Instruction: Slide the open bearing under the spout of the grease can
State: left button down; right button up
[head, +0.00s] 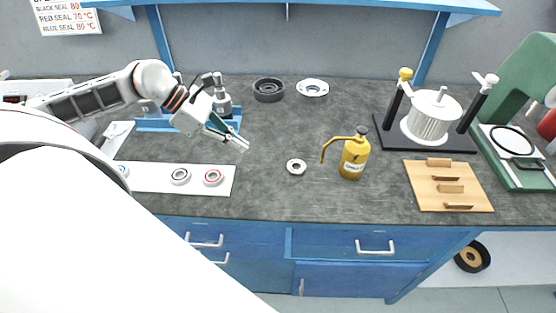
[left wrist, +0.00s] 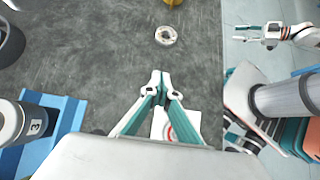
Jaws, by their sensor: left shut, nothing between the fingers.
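The open bearing (head: 296,172), a small pale ring with a dark hole, lies flat on the bench just left of the grease can's spout tip. It also shows in the left wrist view (left wrist: 166,42). The yellow grease can (head: 354,158) stands upright, its curved spout (head: 323,155) pointing left toward the bearing. Only the can's edge (left wrist: 173,2) shows in the left wrist view. My left gripper (head: 245,147) is shut and empty, left of and apart from the bearing. My right gripper (left wrist: 236,33) is open and empty in the left wrist view, off the bench.
A white strip (head: 144,178) at the front left carries several sealed bearings. Dark and pale rings (head: 268,96) lie at the back. A puller on a black plate (head: 460,143), a wooden board (head: 420,195) and a green press (head: 525,80) fill the right. The bench around the bearing is clear.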

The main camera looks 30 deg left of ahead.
aim_at(287, 167)
pick_arm(q)
jog(key=b+x, duration=0.4)
jog(key=x, duration=0.4)
jog(key=shift+w+d+f, duration=0.15)
jog(key=shift+w+d, duration=0.15)
jog(key=shift+d, duration=0.05)
jog(key=shift+w+d, duration=0.35)
jog(key=shift+d, duration=0.25)
jog(key=shift+w+d, duration=0.3)
jog(key=shift+d, duration=0.15)
jog(key=shift+w+d, duration=0.15)
jog(key=shift+d, duration=0.15)
pick_arm(e)
jog(key=f, duration=0.1)
jog(key=d+f, duration=0.1)
jog(key=f, duration=0.1)
jog(key=shift+w+d+f, duration=0.15)
jog(key=shift+w, duration=0.15)
jog(key=shift+f, duration=0.1)
pick_arm(q)
jog(key=shift+d+b, duration=0.1)
jog(key=shift+b, duration=0.2)
pick_arm(e)
jog(key=shift+d, duration=0.1)
